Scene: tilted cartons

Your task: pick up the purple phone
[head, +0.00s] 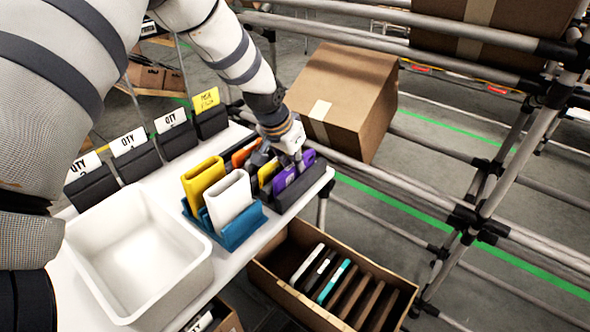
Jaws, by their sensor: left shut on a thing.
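The purple phone (284,180) stands in a dark holder (300,193) at the right end of the white table. My left gripper (297,160) reaches down from above and is shut on the purple phone. The phone's lower part sits at the holder, and I cannot tell whether it is lifted. The fingers hide part of its upper edge. My right gripper is not in view.
A white bin (138,250) is at the front left. Label holders (137,157) line the back edge. A carton with slots (330,275) is below right; a tilted carton (345,95) and pipe rails are behind.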

